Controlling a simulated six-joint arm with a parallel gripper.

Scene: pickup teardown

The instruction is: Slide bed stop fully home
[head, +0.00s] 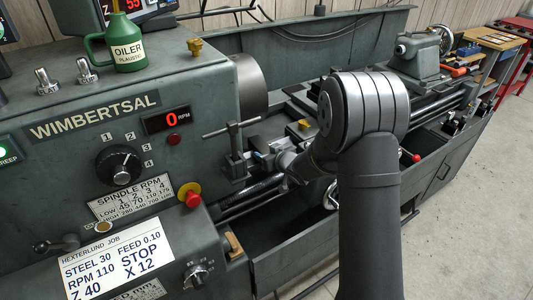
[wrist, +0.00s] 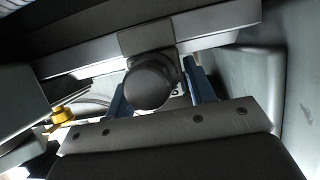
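In the wrist view a dark block with a rounded knob (wrist: 149,83), apparently the bed stop, sits against a grey rail. A pale patch with a mark shows beside the knob. The two blue fingers of my gripper (wrist: 158,90) straddle this part, one on each side. I cannot tell whether they press on it or stand slightly apart. In the head view my gripper end (head: 263,160) is low beside the headstock, by the bed rails. My arm hides most of the stop there.
The headstock (head: 75,125) stands at left, with a T-handled clamp (head: 235,150) close to my gripper. A red and yellow stop button (head: 190,195) is on its front. A job card (head: 105,262) reads "STOP X 12" and "Z 40". The tailstock (head: 420,55) is far right.

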